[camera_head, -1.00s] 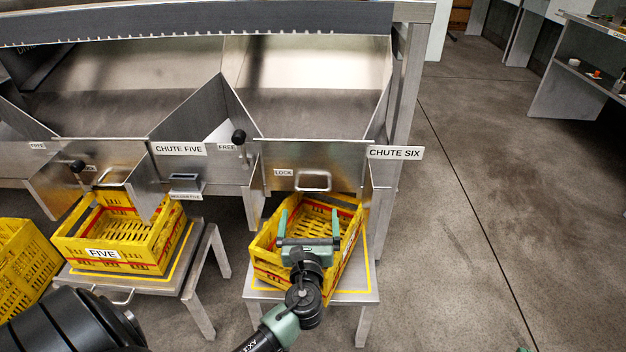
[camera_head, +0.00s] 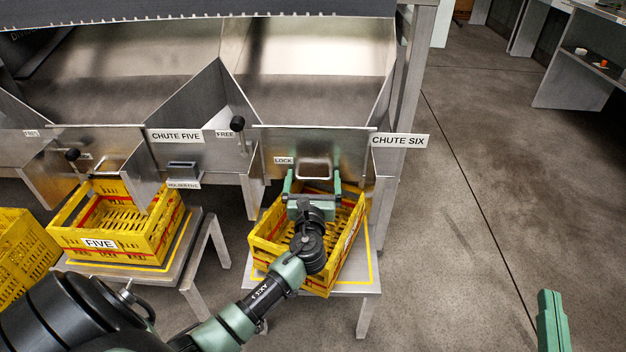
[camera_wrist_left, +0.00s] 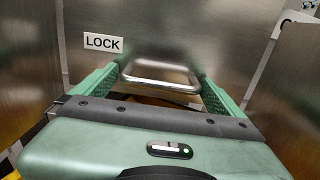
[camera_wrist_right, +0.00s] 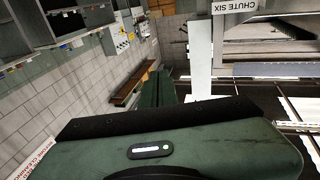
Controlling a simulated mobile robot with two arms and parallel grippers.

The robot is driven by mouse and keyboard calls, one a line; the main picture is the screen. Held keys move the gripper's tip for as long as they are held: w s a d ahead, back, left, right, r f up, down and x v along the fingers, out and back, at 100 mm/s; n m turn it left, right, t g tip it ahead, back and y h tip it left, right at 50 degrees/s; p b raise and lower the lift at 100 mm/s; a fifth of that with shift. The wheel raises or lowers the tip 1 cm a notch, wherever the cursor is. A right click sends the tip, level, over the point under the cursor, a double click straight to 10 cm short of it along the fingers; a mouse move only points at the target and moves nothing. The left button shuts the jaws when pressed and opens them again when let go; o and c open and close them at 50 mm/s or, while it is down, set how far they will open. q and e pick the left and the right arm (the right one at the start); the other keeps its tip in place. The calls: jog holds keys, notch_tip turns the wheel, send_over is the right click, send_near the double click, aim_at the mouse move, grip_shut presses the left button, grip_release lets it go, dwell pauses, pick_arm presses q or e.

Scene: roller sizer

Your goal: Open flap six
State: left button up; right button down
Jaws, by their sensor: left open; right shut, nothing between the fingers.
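Contact with the handle cannot be told. A black-knobbed lever (camera_head: 237,123) stands beside the FREE label, left of the flap. My right gripper (camera_head: 553,315) is shut and empty, far right; its fingers show in the right wrist view (camera_wrist_right: 160,90).
A yellow crate (camera_head: 268,245) sits on a stand (camera_head: 350,288) below flap six, under my left gripper. The floor to the right is open.

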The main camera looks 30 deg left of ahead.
pick_arm(q)
jog(key=c, duration=1.8)
